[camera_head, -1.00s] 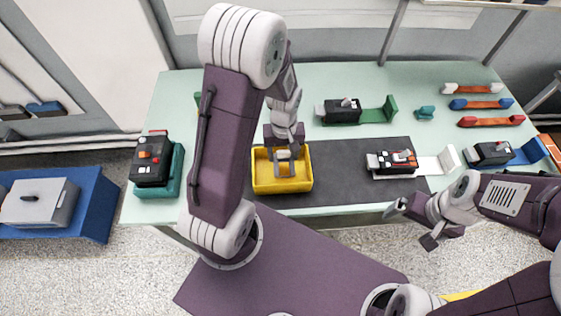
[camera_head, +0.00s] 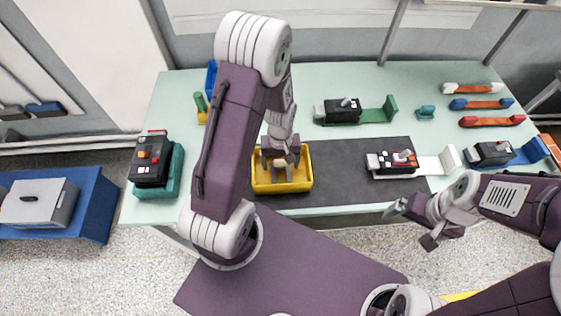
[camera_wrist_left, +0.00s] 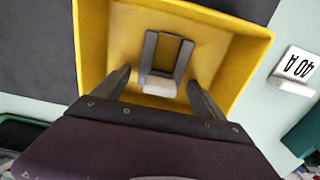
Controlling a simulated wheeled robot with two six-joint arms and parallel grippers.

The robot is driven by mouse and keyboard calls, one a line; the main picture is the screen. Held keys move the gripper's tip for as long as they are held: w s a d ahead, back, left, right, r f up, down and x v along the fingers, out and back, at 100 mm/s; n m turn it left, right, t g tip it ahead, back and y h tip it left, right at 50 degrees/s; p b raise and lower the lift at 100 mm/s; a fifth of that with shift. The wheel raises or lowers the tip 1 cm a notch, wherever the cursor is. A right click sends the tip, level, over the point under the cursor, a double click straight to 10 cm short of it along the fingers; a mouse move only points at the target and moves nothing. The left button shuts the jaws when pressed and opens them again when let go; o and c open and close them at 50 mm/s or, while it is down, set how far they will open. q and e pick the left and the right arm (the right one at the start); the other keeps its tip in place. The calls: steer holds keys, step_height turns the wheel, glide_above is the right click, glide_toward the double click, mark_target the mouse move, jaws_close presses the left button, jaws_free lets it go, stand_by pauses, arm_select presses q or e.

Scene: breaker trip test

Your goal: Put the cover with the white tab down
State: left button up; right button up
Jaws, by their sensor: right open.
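The cover with the white tab (camera_wrist_left: 158,87) lies in the yellow bin (camera_wrist_left: 93,40) in the left wrist view. It is a dark grey U-shaped frame with its white tab toward my gripper. My left gripper (camera_wrist_left: 158,78) is open, with one finger on each side of the cover and a gap showing at both sides. In the head view the left gripper (camera_head: 281,163) is down at the yellow bin (camera_head: 290,187), and the cover is hard to make out there. My right gripper (camera_head: 415,224) is open and empty off the table's front edge.
A black breaker (camera_head: 390,163) on a white stand sits right of the bin on the dark mat (camera_head: 345,190). Other breakers stand on green (camera_head: 341,111), blue (camera_head: 489,153) and teal (camera_head: 152,160) stands. A white 40 A label (camera_wrist_left: 295,68) lies beside the bin.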

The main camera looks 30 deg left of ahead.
mark_target(281, 160)
arm_select(q)
step_height(281, 160, up, 12)
steer(key=p, duration=0.1)
steer(key=s+d+m+t, duration=0.1)
steer(key=s+d+m, duration=0.2)
steer(key=s+m, duration=0.3)
steer(key=shift+d+r, duration=0.25)
steer(key=shift+r, duration=0.05)
stand_by(0.3)
steer(key=shift+s, duration=0.2)
steer(key=shift+w, duration=0.1)
